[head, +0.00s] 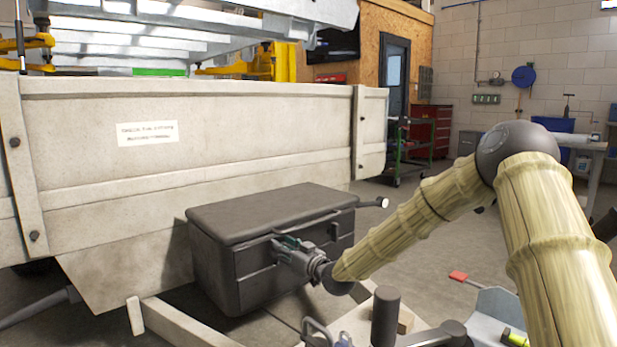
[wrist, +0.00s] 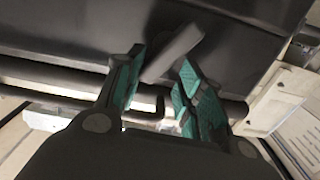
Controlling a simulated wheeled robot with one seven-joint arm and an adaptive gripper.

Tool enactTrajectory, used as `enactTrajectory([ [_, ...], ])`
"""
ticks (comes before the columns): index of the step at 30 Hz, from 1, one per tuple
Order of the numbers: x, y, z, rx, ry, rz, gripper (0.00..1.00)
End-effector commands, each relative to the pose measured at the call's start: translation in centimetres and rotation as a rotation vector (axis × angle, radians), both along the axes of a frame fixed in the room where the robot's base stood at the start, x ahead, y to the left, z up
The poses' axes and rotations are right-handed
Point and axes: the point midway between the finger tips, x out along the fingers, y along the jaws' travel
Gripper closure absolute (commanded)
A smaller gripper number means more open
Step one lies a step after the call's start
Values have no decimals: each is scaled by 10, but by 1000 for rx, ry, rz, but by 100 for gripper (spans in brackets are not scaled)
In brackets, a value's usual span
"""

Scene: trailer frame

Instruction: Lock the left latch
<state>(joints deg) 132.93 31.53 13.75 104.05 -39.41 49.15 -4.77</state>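A dark grey toolbox (head: 215,265) with a lid hangs at the front of the pale trailer (head: 90,150). My gripper (head: 287,246) is at its front face, just below the lid edge. In the wrist view my gripper (wrist: 161,62) is open, with green pads apart. A flat grey latch tab (wrist: 176,50) slants up and right between and beyond the fingertips. I cannot tell whether a pad touches it. A dark rod (wrist: 50,75) with a bent end runs behind the fingers. In the head view the gripper hides the latch.
A pale trailer frame beam (head: 185,325) runs below the toolbox. A dark upright post (head: 385,315) stands in front, near my arm. A red-tipped lever (head: 458,276) is to the right. Open floor lies right of the toolbox. A green cart (head: 412,150) and red cabinet (head: 431,125) are farther back.

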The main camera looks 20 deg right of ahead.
Motion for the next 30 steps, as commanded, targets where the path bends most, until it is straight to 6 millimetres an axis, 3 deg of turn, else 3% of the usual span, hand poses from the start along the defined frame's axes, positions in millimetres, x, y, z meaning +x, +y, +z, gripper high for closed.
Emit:
enactTrajectory([
  [5,-1,1,-1,-59,-21,-1,62],
  [29,-104,-36,4,-54,-18,-1,62],
  [30,-103,-36,11,-55,-21,0,62],
])
